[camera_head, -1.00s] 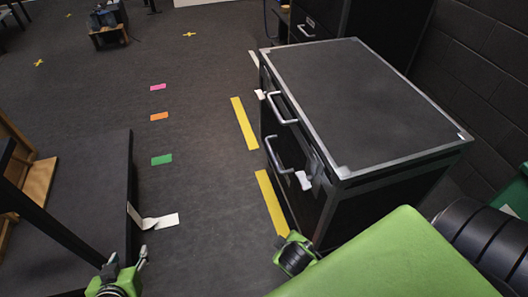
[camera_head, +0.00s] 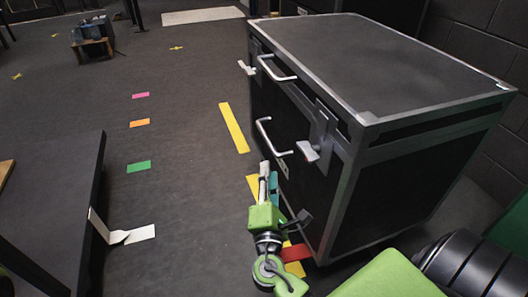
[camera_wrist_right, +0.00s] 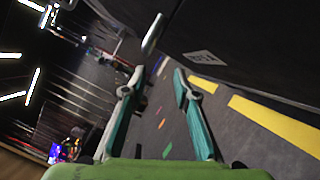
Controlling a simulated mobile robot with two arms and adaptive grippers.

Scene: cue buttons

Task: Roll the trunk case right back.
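The trunk case (camera_head: 385,65) is a black box with silver edges, at the right in the head view. Its left-facing side carries two silver bar handles, an upper one (camera_head: 275,70) and a lower one (camera_head: 272,135). My right gripper (camera_head: 268,172) is just below the lower handle, beside the case. In the right wrist view its teal fingers (camera_wrist_right: 156,80) are apart with nothing between them. A pale bar (camera_wrist_right: 152,35), apparently the lower handle, is just beyond the fingertips. I cannot tell whether they touch. My left gripper is not in view.
Yellow floor strips (camera_head: 234,128) run along the case's left side. A red strip (camera_head: 297,254) lies by its near corner. Pink (camera_head: 141,95), orange (camera_head: 140,123) and green (camera_head: 139,166) markers lie on open floor. A dark platform (camera_head: 60,215) stands left. A brick wall is right.

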